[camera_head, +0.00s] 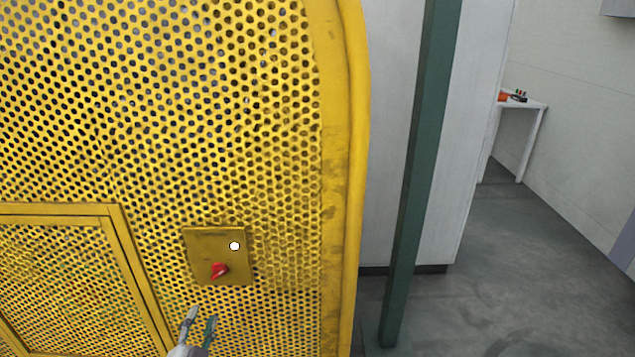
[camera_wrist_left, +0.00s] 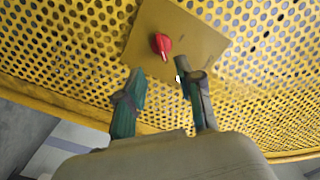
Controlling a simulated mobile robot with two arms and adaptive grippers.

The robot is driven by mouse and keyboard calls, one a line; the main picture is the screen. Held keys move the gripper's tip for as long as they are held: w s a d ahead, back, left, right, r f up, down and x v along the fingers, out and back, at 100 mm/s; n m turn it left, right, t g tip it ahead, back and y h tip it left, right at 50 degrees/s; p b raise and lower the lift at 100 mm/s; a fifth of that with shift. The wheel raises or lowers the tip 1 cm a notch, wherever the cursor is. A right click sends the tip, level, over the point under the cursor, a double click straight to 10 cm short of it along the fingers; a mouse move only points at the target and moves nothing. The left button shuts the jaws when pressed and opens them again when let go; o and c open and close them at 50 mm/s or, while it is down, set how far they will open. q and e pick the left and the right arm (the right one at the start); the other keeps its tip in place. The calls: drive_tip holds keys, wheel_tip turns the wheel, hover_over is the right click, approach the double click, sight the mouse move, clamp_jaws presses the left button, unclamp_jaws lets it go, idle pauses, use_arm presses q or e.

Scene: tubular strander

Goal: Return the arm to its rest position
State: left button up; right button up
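My left gripper (camera_head: 201,326) is at the bottom of the head view, in front of the yellow perforated guard (camera_head: 230,130). Its two fingers stand apart with nothing between them. The control plate (camera_head: 205,245) on the guard is above the fingertips and carries a red knob (camera_head: 219,270) and a white button (camera_head: 234,246). In the left wrist view the open fingers (camera_wrist_left: 160,82) point toward the plate (camera_wrist_left: 205,45). The red knob (camera_wrist_left: 161,45) shows beyond and between the fingertips, apart from them. My right gripper is in neither view.
A framed yellow mesh door (camera_head: 112,240) is at the lower left. A green post (camera_head: 420,150) and a white cabinet (camera_head: 385,120) stand right of the guard. Grey floor (camera_head: 530,270) is open at the right. A white table (camera_head: 525,105) with small items stands farther back.

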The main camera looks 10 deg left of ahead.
use_arm(q)
drive_tip(key=s+d+f+n+g+h, duration=0.1)
drive_tip(key=s+d+f+g, duration=0.25)
drive_tip(key=f, duration=0.75)
drive_tip(key=s+d+f+g+h, duration=0.15)
drive_tip(key=s+f, duration=0.25)
drive_tip(key=f, duration=0.7)
drive_tip(key=s+d+f+n+g+h, duration=0.1)
drive_tip(key=s+d+f+g, duration=0.25)
drive_tip(key=f, duration=0.75)
drive_tip(key=s+d+f+g, duration=0.1)
drive_tip(key=s+f+g, duration=0.1)
drive_tip(key=s+f, duration=0.3)
drive_tip(key=s+d+f+n+g, duration=0.1)
drive_tip(key=s+f+g, duration=0.2)
drive_tip(key=s, duration=1.1)
drive_tip(key=s+d+f+n+g, duration=0.1)
drive_tip(key=s+f+g, duration=0.2)
drive_tip(key=s+f, duration=0.6)
drive_tip(key=shift+s, duration=0.75)
drive_tip(key=shift+h, duration=0.25)
